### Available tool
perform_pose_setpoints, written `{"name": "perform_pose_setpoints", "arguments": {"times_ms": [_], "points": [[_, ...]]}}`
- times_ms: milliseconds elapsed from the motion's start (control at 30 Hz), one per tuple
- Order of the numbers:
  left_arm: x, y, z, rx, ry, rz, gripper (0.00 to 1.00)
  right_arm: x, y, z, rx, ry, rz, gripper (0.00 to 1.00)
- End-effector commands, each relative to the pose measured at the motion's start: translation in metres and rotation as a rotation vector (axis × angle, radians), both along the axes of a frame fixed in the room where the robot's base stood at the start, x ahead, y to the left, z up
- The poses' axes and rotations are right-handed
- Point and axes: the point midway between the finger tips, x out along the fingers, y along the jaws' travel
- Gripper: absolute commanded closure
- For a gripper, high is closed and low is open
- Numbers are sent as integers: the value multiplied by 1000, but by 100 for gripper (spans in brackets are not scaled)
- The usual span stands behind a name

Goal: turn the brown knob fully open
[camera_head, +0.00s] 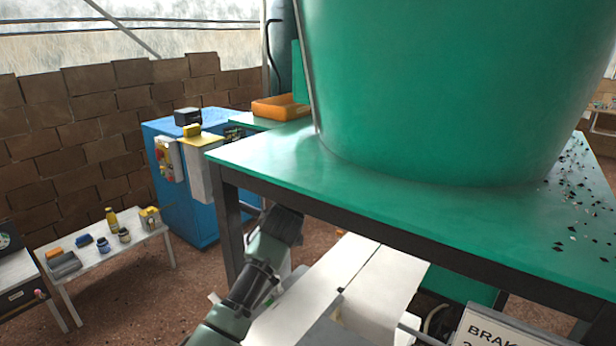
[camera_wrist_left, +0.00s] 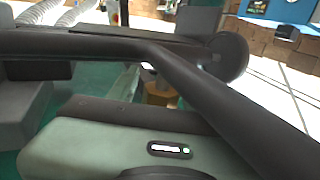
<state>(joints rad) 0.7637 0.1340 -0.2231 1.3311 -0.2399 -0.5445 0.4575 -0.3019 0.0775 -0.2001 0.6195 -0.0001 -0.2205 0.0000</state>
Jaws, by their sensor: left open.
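My left arm comes up from the bottom of the head view, and its dark end, the left gripper (camera_head: 284,224), is beside the front edge of the green table. The fingertips are not clear there. In the left wrist view, dark bars and a pale green housing fill most of the picture. A small brown, roundish piece (camera_wrist_left: 158,97) shows between them, partly hidden; I cannot tell whether it is the brown knob. No brown knob is clearly seen in the head view. My right gripper is not in view.
The green table (camera_head: 262,152) carries a large green tub (camera_head: 440,80) and dark scraps at its right. A blue cabinet (camera_head: 200,215) stands behind my arm. A low white bench (camera_head: 100,250) with bottles is at left. A white sign (camera_head: 500,330) is at lower right.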

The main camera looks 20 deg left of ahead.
Motion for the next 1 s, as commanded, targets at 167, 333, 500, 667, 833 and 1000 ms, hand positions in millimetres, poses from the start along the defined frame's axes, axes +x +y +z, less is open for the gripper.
{"name": "perform_pose_setpoints", "arguments": {"times_ms": [167, 333, 500, 667, 833, 1000], "points": [[0, 0, 0, 0, 0, 0, 58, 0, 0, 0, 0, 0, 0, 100], [0, 0, 0, 0, 0, 0, 100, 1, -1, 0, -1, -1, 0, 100], [0, 0, 0, 0, 0, 0, 100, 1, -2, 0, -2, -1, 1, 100], [0, 0, 0, 0, 0, 0, 100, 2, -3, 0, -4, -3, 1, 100], [0, 0, 0, 0, 1, 0, 100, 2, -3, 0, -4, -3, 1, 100], [0, 0, -1, 0, 1, 0, 100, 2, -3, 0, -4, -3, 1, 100]]}}
